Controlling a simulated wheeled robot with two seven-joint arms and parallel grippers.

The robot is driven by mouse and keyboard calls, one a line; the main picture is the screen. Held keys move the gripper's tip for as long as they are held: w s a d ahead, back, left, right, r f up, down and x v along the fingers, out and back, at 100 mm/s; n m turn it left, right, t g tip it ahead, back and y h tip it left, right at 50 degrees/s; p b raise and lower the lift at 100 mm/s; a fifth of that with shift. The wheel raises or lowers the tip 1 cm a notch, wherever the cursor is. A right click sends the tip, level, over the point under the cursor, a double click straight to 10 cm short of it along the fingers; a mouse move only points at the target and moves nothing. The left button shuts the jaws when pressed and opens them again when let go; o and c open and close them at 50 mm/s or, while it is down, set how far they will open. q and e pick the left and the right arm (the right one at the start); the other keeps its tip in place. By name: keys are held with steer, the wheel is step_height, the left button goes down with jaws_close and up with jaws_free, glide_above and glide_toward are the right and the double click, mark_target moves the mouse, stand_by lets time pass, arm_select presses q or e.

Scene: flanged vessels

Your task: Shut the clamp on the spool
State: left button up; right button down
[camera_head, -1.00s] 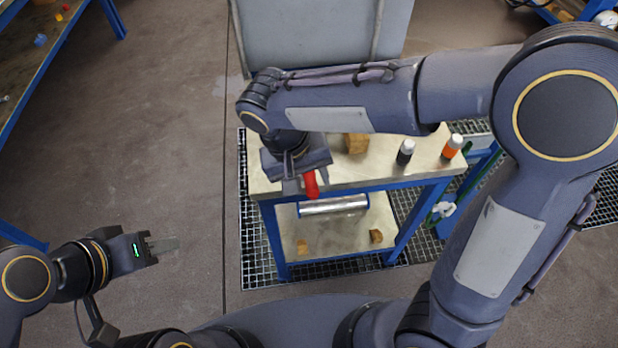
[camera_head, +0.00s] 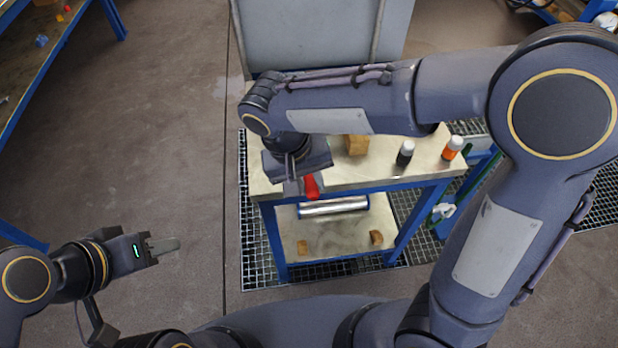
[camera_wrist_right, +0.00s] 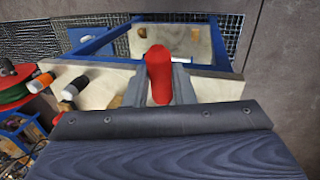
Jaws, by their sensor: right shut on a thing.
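A red handle (camera_head: 311,186) sticks out at the front left of the table top, below my right gripper (camera_head: 299,183). In the right wrist view the red handle (camera_wrist_right: 160,76) lies between the two fingers of my right gripper (camera_wrist_right: 155,90), which is shut on it. The rest of the clamp is hidden under the gripper and arm. A shiny metal cylinder (camera_head: 333,206), which may be a spool, lies on the lower shelf.
The table top (camera_head: 375,178) also holds a wooden block (camera_head: 356,145), a dark bottle with a white cap (camera_head: 405,153) and an orange-labelled one (camera_head: 453,148). The lower shelf (camera_head: 340,237) holds two small wooden blocks. A grey panel (camera_head: 320,38) stands behind.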

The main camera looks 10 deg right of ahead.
steer(key=w+r+g+p, duration=0.1)
steer(key=p, duration=0.2)
steer(key=w+r+g+p, duration=0.1)
steer(key=r+g+p, duration=0.1)
steer(key=p, duration=0.2)
steer(key=r+g+p, duration=0.1)
steer(key=g+p, duration=0.1)
steer(key=p, duration=0.2)
steer(key=shift+w+r+n, duration=0.25)
steer(key=shift+w+n, duration=0.05)
steer(key=shift+w, duration=0.1)
steer(key=shift+w+r+g+p, duration=0.25)
steer(key=shift+w+g+p, duration=0.3)
steer(key=shift+g+p, duration=0.45)
